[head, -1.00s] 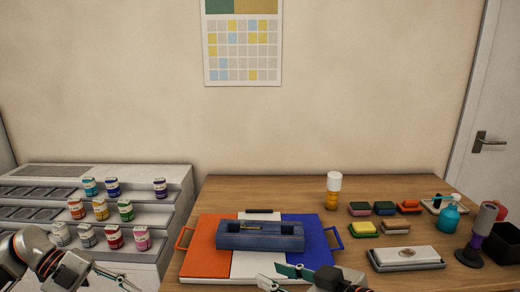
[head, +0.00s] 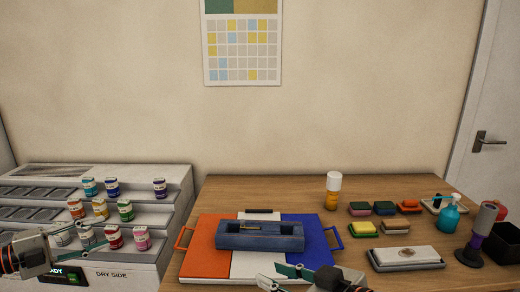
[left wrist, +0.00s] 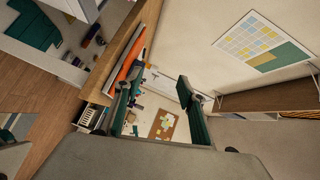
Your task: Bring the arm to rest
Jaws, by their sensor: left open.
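My left gripper (head: 92,238) is at the lower left of the head view, in front of the lower step of the stepped rack (head: 180,185). In the left wrist view its two teal fingers (left wrist: 158,108) stand wide apart with nothing between them. My right gripper (head: 268,272) is at the bottom centre, in front of the tray, with its fingertips apart and no object seen between them.
Several paint jars (head: 125,210) stand on the rack. The wooden table (head: 380,282) bears an orange, white and blue tray (head: 205,252) with a blue holder (head: 260,241), plus sponges (head: 364,229), a whetstone (head: 405,256) and bottles.

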